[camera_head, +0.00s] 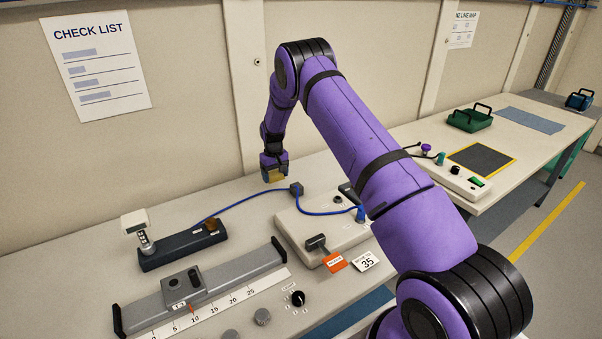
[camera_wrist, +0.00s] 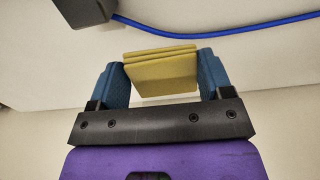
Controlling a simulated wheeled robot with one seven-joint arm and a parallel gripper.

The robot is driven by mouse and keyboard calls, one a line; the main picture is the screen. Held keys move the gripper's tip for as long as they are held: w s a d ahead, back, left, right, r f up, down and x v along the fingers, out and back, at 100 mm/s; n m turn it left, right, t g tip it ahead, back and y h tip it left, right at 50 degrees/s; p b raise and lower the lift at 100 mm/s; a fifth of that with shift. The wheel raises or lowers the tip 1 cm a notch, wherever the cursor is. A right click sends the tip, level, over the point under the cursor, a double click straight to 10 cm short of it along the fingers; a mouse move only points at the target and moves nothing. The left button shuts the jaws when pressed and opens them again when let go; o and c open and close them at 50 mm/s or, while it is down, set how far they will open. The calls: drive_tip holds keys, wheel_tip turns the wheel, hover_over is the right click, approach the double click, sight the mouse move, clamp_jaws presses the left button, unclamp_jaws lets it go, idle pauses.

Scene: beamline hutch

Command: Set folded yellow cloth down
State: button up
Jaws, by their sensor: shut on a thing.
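The folded yellow cloth (camera_wrist: 162,75) is between the two blue fingers of my gripper (camera_wrist: 162,78) in the wrist view. It is a small folded block with stacked layers. My gripper is shut on it. In the head view my gripper (camera_head: 274,172) points down near the back of the bench, with the yellow cloth (camera_head: 273,177) just showing at its tips. The pale bench top (camera_head: 215,190) lies beneath. I cannot tell whether the cloth touches the bench.
A dark block with a handheld device (camera_head: 182,245) stands left, and a light control box (camera_head: 325,228) in front. A ruled slide rail (camera_head: 225,287) is nearer. Bare bench lies left of my gripper.

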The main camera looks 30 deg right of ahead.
hover_over(302, 175)
drive_tip(key=shift+w+f, duration=0.15)
drive_tip(key=shift+f, duration=2.25)
drive_tip(key=shift+f, duration=0.15)
drive_tip(key=o, duration=0.9)
